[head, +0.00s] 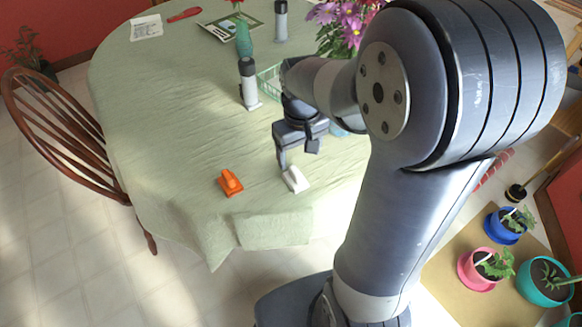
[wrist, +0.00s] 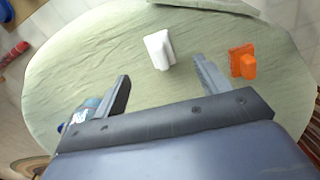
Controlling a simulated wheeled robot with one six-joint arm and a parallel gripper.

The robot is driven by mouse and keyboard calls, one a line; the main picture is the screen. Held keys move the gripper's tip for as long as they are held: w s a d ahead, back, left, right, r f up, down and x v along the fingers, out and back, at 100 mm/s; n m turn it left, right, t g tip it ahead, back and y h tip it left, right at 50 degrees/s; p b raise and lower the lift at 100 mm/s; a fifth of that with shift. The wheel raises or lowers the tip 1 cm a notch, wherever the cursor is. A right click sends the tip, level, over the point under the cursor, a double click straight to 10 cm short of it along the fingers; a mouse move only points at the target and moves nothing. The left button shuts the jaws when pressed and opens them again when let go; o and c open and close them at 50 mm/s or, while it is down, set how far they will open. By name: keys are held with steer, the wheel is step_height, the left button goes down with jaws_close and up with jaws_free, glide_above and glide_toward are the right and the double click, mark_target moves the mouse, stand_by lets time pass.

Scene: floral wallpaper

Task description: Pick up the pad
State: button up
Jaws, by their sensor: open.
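Two small pad-like blocks lie on the cloth-covered table (head: 160,110) near its front edge. One is white (head: 295,179) and the other is orange with a raised grip (head: 230,183); I cannot tell which one is the pad. My gripper (head: 297,158) is open and empty, pointing down just behind and above the white block. In the wrist view, the white block (wrist: 158,48) is ahead of the gap between the fingers of my gripper (wrist: 162,72), apart from them. The orange block (wrist: 243,62) lies to the right, outside the right finger.
A grey-and-black bottle (head: 249,85) and a green basket (head: 269,82) stand behind my gripper. Another bottle (head: 281,22), a green vase (head: 243,38) and pink flowers (head: 340,22) are farther back. The table left of the orange block is clear. A wooden chair (head: 65,135) stands at left.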

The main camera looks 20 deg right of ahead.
mark_target(296, 171)
steer(key=shift+w+f, duration=0.8)
steer(key=shift+w, duration=0.1)
step_height(296, 171, down, 5)
steer(key=shift+r+b, duration=0.1)
steer(key=shift+b, duration=0.3)
steer(key=shift+w+f, duration=0.15)
steer(key=shift+f, duration=1.25)
steer(key=shift+w+f, duration=0.1)
steer(key=shift+f, duration=1.3)
steer(key=shift+c, duration=0.3)
steer(key=c, duration=1)
step_height(296, 171, up, 10)
steer(key=shift+r+p, duration=0.1)
steer(key=shift+p, duration=0.25)
steer(key=shift+c, duration=0.2)
